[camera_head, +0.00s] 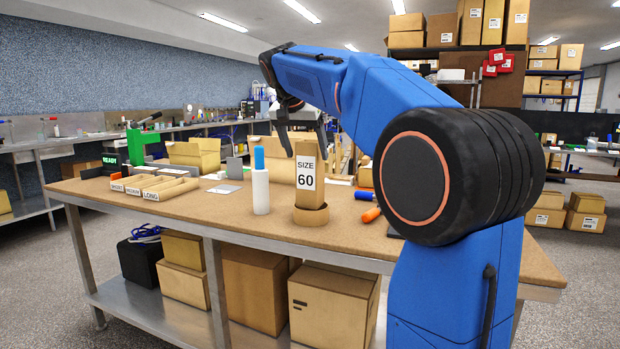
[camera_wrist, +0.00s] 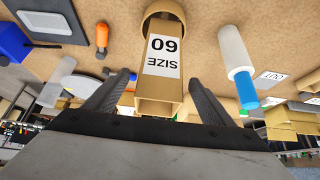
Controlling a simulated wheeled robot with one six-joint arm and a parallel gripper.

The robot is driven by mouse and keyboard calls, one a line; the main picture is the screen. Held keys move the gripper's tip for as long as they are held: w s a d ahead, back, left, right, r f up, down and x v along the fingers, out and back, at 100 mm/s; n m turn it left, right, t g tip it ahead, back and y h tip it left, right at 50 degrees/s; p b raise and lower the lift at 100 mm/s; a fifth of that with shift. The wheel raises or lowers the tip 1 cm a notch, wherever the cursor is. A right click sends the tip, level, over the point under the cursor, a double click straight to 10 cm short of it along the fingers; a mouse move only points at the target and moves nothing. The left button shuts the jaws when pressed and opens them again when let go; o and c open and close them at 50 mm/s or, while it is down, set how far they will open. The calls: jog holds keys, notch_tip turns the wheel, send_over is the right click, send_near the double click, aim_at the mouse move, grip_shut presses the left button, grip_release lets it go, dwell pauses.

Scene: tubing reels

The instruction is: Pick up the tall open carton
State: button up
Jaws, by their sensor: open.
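The tall open carton (camera_head: 308,197) is brown, with a white label reading SIZE 60. It stands upright on the bench, its base inside a round cardboard ring (camera_head: 311,217). My gripper (camera_head: 307,153) is open at the carton's top, pointing down, one finger on each side. In the wrist view the carton (camera_wrist: 158,91) reaches between the open fingers (camera_wrist: 158,76), with a gap on both sides. Its open end faces the palm, and its far end meets the ring (camera_wrist: 165,8).
A white cylinder with a blue top (camera_head: 260,190) stands just left of the carton. An orange-handled item (camera_head: 371,214) and a blue one (camera_head: 364,195) lie to the right. Labelled wooden bins (camera_head: 155,187) are at the left. The bench front (camera_head: 215,220) is clear.

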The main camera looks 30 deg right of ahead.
aim_at(310, 167)
jog(key=shift+x, duration=3.65)
jog(key=shift+c, duration=0.4)
jog(key=c, duration=1.2)
